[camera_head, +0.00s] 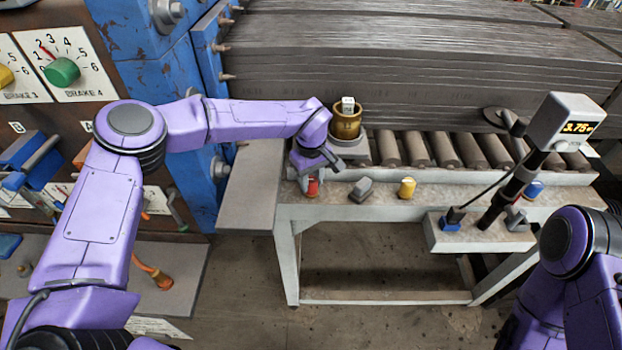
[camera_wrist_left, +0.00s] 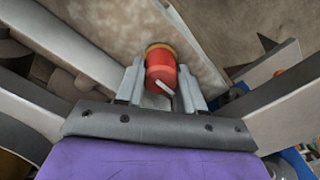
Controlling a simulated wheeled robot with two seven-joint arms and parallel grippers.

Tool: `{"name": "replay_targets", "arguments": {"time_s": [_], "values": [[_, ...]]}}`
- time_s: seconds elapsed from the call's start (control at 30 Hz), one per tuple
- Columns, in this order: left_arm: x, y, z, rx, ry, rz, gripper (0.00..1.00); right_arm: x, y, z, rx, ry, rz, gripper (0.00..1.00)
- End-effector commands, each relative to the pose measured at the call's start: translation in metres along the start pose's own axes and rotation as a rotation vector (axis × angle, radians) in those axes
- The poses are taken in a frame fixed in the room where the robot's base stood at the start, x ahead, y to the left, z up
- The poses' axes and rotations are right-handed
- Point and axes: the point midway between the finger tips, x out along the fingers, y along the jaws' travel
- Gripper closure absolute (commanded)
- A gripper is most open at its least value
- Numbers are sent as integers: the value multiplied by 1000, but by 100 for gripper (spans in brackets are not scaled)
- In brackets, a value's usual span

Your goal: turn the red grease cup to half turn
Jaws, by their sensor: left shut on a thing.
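The red grease cup (camera_head: 312,187) sits at the left end of the front rail of the roller table. In the left wrist view the red cup (camera_wrist_left: 160,66) has a brass-coloured rim at its far end and a pale mark on its side. My left gripper (camera_head: 311,180) is shut on it, with one finger on each side of the cup in the left wrist view (camera_wrist_left: 161,88). In the head view the gripper hides part of the cup. My right arm shows at the lower right, but its gripper is out of view.
A grey knob (camera_head: 361,189) and a yellow cup (camera_head: 406,187) stand to the right along the rail (camera_head: 450,203). A brass pot (camera_head: 346,124) stands behind my left gripper. A display on a post (camera_head: 566,122) rises at the right. A blue post (camera_head: 165,85) stands at the left.

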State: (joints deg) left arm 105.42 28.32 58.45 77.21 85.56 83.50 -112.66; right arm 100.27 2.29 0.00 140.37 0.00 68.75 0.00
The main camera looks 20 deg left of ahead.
Motion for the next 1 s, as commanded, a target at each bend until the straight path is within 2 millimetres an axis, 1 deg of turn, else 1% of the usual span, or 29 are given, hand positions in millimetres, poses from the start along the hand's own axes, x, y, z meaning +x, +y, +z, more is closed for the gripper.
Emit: {"name": "replay_targets", "arguments": {"time_s": [0.1, 0.13, 0.2, 0.47, 0.57, 0.67, 0.8, 0.9, 1.0], "values": [[0, 0, 0, -1, 0, -1, 93, 0, 0, 0, 0, 0, 0, 57], [0, 0, 0, -1, 0, -1, 56, 0, 0, 0, 0, 0, 0, 57], [0, 0, 0, -1, 0, -1, 37, 0, 0, 0, 0, 0, 0, 57], [0, 0, 0, -1, 0, 0, 37, 0, 0, 0, 0, 0, 0, 57], [-6, 1, -1, -1, 2, 3, 37, 4, 0, 2, 0, 0, 0, 57], [-24, 1, -1, -2, 4, 6, 37, 14, -1, 6, 0, 0, 0, 57], [-59, 1, -1, -2, 4, 5, 37, 25, -2, 10, 0, 0, 0, 57], [-80, 0, 0, -1, 2, 3, 37, 30, -3, 12, 0, 0, 0, 57], [-96, 0, -1, -1, 2, 1, 37, 32, -3, 13, 0, 0, 0, 57]]}}
